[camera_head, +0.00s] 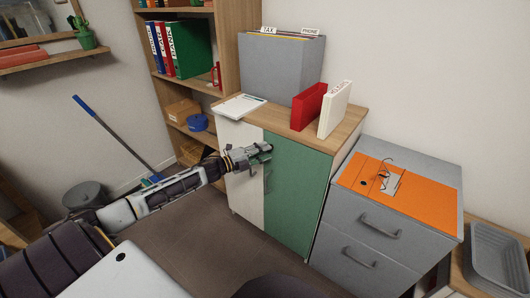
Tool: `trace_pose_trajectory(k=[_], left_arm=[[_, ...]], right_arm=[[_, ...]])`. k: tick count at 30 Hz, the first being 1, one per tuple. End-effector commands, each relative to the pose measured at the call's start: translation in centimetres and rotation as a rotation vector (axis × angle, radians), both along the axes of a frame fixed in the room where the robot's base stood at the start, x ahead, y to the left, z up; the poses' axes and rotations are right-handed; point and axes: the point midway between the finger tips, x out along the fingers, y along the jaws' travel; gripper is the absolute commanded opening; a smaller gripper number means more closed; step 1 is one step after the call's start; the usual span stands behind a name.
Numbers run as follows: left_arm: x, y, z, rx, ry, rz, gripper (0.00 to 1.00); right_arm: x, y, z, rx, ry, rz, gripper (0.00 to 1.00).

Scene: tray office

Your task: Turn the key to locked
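My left arm comes in from the left, and its gripper (265,153) is in front of the wooden-topped cabinet, near the seam between the white door (240,190) and the green door (300,195). The fingers point at the upper left part of the green door. I cannot tell whether they touch it, or whether they are open or shut. A small handle (268,182) shows on the green door just below the gripper. Both doors look closed. I see no key; the gripper covers the spot above the handle. My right gripper is not in view.
A grey file box (280,68), a red binder (308,106) and a white binder (335,108) stand on the cabinet. A grey drawer unit (350,235) with an orange top stands at right. A shelf is behind at left. Brown floor (200,245) is open before the cabinet.

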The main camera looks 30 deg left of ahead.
Motion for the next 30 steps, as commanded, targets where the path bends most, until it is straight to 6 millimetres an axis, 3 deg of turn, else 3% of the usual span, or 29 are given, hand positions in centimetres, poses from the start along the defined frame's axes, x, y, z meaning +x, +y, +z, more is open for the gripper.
trace_pose_trajectory(k=[19,26,30], left_arm=[[0.92,-0.45,0.05,0.001,0.000,0.001,0.29],[0.91,-0.45,0.05,0.001,0.000,0.000,0.01],[0.90,-0.45,0.03,0.000,0.000,0.000,0.00]], right_arm=[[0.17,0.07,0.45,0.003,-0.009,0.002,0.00],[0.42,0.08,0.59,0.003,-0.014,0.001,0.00],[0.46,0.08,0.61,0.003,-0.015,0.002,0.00]])
